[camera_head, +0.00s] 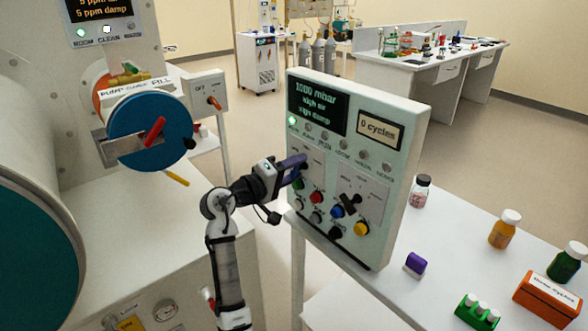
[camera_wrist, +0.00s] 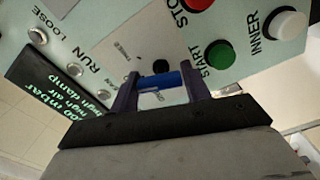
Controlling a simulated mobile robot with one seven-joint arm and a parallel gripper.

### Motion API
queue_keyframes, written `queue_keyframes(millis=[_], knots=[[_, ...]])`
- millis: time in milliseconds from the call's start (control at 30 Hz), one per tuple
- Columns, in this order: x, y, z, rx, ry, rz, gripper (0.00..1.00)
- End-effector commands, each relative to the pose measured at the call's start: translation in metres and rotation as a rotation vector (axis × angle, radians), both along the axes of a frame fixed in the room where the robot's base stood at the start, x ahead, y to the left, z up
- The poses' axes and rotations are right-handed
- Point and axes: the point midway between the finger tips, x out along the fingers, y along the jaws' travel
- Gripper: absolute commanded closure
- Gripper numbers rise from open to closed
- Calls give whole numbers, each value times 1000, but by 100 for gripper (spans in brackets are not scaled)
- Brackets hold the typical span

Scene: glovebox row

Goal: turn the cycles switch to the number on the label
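The upright control panel (camera_head: 395,150) stands on the white bench and reads "0 cycles" on its small display (camera_head: 380,131). A label reading "three cycles" is on the orange box (camera_head: 545,295) at the bench's right. A black rotary switch (camera_head: 350,204) sits on the panel's right plate; its scale is too small to read. My gripper (camera_head: 298,168) is at the panel's left plate, covering part of it. Firm contact cannot be judged.
A green START button (camera_wrist: 220,55) and a red STOP button (camera_wrist: 197,5) are close to the fingers. Blue (camera_head: 337,211) and yellow (camera_head: 361,229) buttons lie below the right switch. Bottles, a purple block (camera_head: 415,263) and a green rack (camera_head: 478,312) stand right of the panel.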

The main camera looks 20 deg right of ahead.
Motion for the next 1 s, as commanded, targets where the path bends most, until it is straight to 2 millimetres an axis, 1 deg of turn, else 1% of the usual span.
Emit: queue_keyframes(millis=[33, 100, 133, 400, 533, 667, 800, 1000], knots=[[0, 0, 0, 0, 0, 0, 46], [0, 0, 0, 0, 0, 0, 37], [0, 0, 0, 0, 0, 0, 35], [0, 1, 0, 0, -1, 1, 35], [-3, 10, -1, -1, -3, 3, 35], [-10, 32, -3, -1, -2, 5, 35], [-21, 63, -4, -1, -3, 7, 35], [-37, 103, -3, 0, -2, 4, 35]])
